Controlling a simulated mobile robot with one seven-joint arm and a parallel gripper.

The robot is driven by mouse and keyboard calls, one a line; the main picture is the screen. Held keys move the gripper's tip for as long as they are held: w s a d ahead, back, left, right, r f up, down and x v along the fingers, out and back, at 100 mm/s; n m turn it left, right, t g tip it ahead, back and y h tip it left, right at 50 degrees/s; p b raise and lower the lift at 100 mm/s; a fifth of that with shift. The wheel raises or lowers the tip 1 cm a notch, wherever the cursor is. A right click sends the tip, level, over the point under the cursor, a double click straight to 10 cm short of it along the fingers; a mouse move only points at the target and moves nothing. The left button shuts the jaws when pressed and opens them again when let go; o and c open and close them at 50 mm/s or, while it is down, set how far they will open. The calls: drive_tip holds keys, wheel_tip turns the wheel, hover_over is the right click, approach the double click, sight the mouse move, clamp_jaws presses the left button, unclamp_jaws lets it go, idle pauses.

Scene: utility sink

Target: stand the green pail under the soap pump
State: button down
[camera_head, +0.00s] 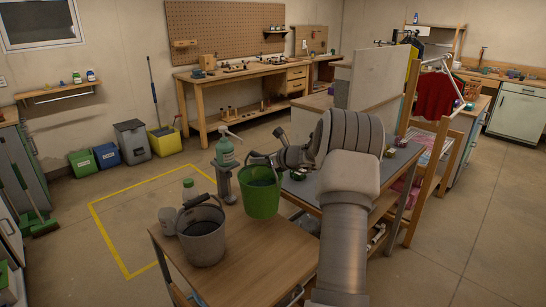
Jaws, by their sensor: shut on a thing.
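The green pail (259,201) is upright at the middle of the view, at the far right corner of the wooden table (255,255). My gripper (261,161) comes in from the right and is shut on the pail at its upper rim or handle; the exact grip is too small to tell. I cannot tell whether the pail's base touches the table. The soap pump (226,153), a teal bottle with a pale pump head, stands on a grey post just left of the pail. The pump head is higher than the pail and to its left.
The table's front right is clear. A dark-topped bench (305,190) lies behind my arm. Yellow-outlined floor (125,230) is open at left.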

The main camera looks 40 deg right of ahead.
sight(242, 174)
drive_tip(key=shift+w+a+f+b, duration=0.15)
drive_tip(key=shift+w+a+f, duration=0.25)
drive_tip(key=shift+f, duration=0.5)
drive_tip(key=shift+w+a+f+b, duration=0.15)
drive_tip(key=shift+w+a+f, duration=0.25)
drive_tip(key=shift+f, duration=0.5)
drive_tip(key=shift+w+a+f+b, duration=0.15)
drive_tip(key=shift+w+a+f, duration=0.25)
drive_tip(key=shift+f, duration=0.5)
drive_tip(key=shift+s+a+f, duration=0.1)
drive_tip(key=shift+f, duration=0.05)
drive_tip(key=c, duration=1.1)
unclamp_jaws()
drive_tip(key=shift+s+f, duration=0.1)
drive_tip(key=shift+f, duration=0.1)
drive_tip(key=o, duration=0.4)
